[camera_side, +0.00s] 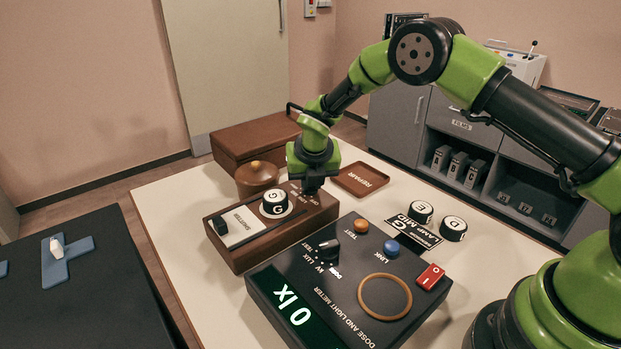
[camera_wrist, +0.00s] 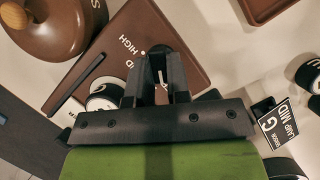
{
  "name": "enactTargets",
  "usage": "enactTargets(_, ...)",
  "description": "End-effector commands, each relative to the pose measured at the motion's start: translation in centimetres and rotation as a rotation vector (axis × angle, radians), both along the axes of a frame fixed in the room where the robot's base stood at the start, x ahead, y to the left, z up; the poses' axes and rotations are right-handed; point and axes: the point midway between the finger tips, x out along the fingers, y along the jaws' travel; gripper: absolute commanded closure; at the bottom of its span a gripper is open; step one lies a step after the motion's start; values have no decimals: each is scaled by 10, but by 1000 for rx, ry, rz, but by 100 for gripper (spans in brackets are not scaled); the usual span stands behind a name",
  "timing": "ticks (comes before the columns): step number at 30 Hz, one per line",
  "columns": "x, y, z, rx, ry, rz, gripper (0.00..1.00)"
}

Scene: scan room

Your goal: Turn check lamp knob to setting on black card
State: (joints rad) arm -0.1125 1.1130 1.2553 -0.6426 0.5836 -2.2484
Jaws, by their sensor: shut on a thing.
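My gripper (camera_side: 312,186) points down over the right end of a brown wooden box (camera_side: 240,262), the check lamp. In the wrist view its black fingers (camera_wrist: 158,82) are shut on a small dark knob (camera_wrist: 158,68). The fingers hide most of the knob, and I cannot tell its setting. White words on the box beside it include HIGH and part of MID.
A dose and light meter (camera_side: 320,262) showing 0 lx stands in front, with a knob, buttons, a red switch and a ring. Round lettered pieces (camera_side: 453,229) stand near the card. A brown REPAIR tray (camera_side: 360,179), a lidded wooden pot (camera_side: 256,178) and a brown case (camera_side: 250,140) are behind.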

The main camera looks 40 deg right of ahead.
Motion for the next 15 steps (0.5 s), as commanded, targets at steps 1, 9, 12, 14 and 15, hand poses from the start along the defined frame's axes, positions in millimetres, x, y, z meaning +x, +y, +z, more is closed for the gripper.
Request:
enactTargets(1,0,0,0,0,0,-3,100)
enactTargets(9,1,1,-1,1,2,-101,100)
enactTargets(12,1,2,-1,0,1,-170,100)
enactTargets(14,2,2,-1,1,1,-220,100)
enactTargets(15,2,2,-1,0,1,-256,100)
